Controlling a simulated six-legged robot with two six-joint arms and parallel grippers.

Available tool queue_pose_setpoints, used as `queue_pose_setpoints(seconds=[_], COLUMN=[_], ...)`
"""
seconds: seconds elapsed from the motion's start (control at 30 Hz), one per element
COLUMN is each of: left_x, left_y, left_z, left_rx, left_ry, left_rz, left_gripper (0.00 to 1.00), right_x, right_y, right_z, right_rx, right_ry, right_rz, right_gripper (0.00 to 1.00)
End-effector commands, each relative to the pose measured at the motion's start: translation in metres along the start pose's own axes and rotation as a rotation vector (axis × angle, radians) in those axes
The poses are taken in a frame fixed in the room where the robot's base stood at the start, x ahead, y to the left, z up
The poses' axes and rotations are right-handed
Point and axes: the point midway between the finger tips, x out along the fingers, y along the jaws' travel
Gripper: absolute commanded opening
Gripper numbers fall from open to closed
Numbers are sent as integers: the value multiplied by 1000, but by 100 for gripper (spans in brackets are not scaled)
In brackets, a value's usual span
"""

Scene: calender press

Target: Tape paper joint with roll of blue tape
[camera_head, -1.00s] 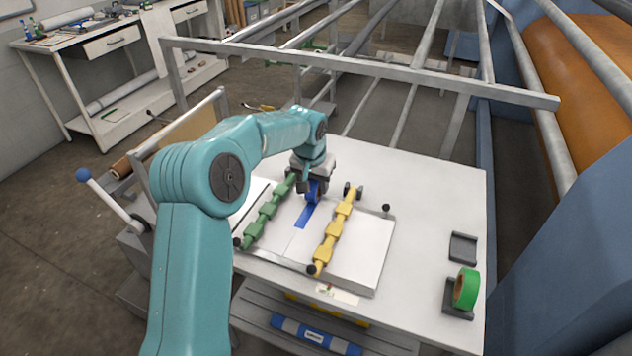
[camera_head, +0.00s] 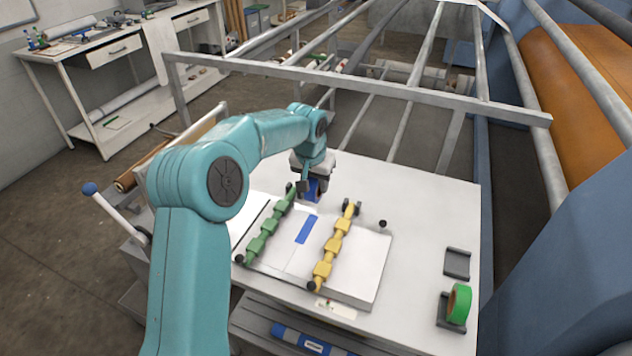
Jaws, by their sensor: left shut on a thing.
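My left gripper (camera_head: 307,186) is shut on the roll of blue tape (camera_head: 312,190), just beyond the far end of the paper joint. A strip of blue tape (camera_head: 306,229) lies on the paper (camera_head: 358,262) across the seam, between a green clamp bar (camera_head: 264,236) and a yellow clamp bar (camera_head: 331,248). The roll looks apart from the strip. My left arm hides part of the table's left side. My right gripper is not in view.
A roll of green tape (camera_head: 459,303) stands in a dark holder at the table's right, and an empty dark holder (camera_head: 457,263) lies behind it. The white table (camera_head: 430,215) is clear at the back right. A metal frame (camera_head: 400,92) rises behind it.

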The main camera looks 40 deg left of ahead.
Motion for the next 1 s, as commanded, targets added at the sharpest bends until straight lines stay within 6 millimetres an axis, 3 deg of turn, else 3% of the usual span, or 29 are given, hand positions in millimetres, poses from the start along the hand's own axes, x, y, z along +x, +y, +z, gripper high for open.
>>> queue_pose_setpoints(seconds=[0.17,0.37,0.73,0.83,1.0], left_x=[0,10,-13,-20,-33], left_y=[0,4,3,2,-1], left_z=[2,34,171,190,194], left_rx=[-12,-13,-3,2,-3], left_ry=[0,-3,8,6,2], left_rz=[-3,-4,0,1,0], left_gripper=[10,10,10,10,10], right_x=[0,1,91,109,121], right_y=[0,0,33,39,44], right_z=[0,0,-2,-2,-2], right_rx=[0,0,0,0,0], right_ry=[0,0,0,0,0], right_rz=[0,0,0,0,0], right_gripper=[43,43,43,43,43])
